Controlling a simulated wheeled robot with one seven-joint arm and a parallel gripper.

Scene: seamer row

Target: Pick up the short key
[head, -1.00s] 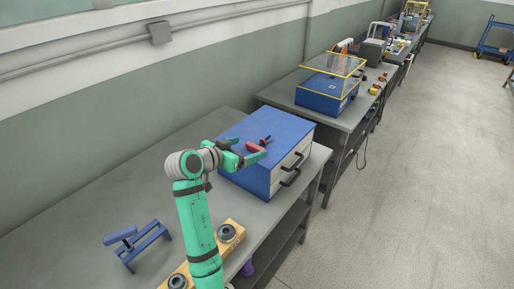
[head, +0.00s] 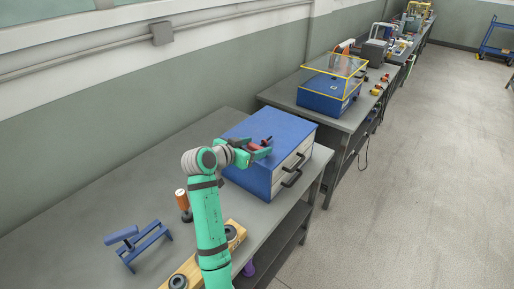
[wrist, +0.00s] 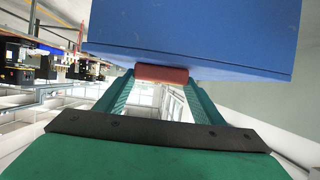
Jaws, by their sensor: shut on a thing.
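A short key with a red handle (wrist: 162,74) is between the fingertips of my gripper in the wrist view. My gripper (wrist: 160,82) is shut on it, with a finger at each end of the handle. In the head view my gripper (head: 258,150) is at the top of the blue drawer cabinet (head: 248,130), and its fingers partly cover the red piece. The rest of the key is hidden. A small dark and red piece (head: 266,141) shows beside the fingers; I cannot tell whether it belongs to the same key.
The cabinet has pale drawers with black handles and fills the wrist view's top. On the bench stand a blue stand (head: 137,246), an orange-and-white handled tool (head: 183,203) and a wooden block with dark rings (head: 232,232). A yellow-framed case (head: 333,88) stands beyond.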

